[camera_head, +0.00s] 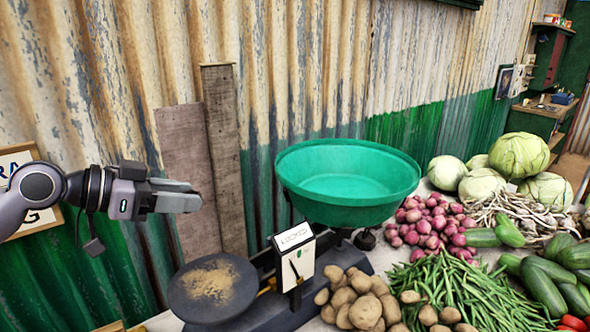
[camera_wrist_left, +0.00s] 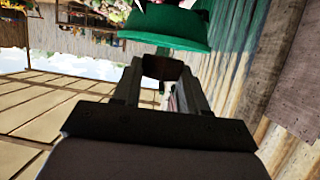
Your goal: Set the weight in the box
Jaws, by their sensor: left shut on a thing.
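My left gripper (camera_head: 188,194) comes in from the left and hangs in the air above and behind the scale's dark round plate, in front of the corrugated wall. It is shut on a dark, blocky weight (camera_wrist_left: 165,68), which shows between the fingertips in the left wrist view (camera_wrist_left: 160,85). In the head view the weight itself can hardly be made out. I cannot make out a box in either view. My right gripper is not in view.
A balance scale has a dusty dark plate (camera_head: 213,288), a white dial marked LOCKED (camera_head: 294,254) and a large green pan (camera_head: 347,207). A small dark object (camera_head: 365,240) is beside the pan. Potatoes (camera_head: 358,301), onions (camera_head: 428,226), beans and cabbages crowd the right. Planks (camera_head: 226,160) lean behind my gripper.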

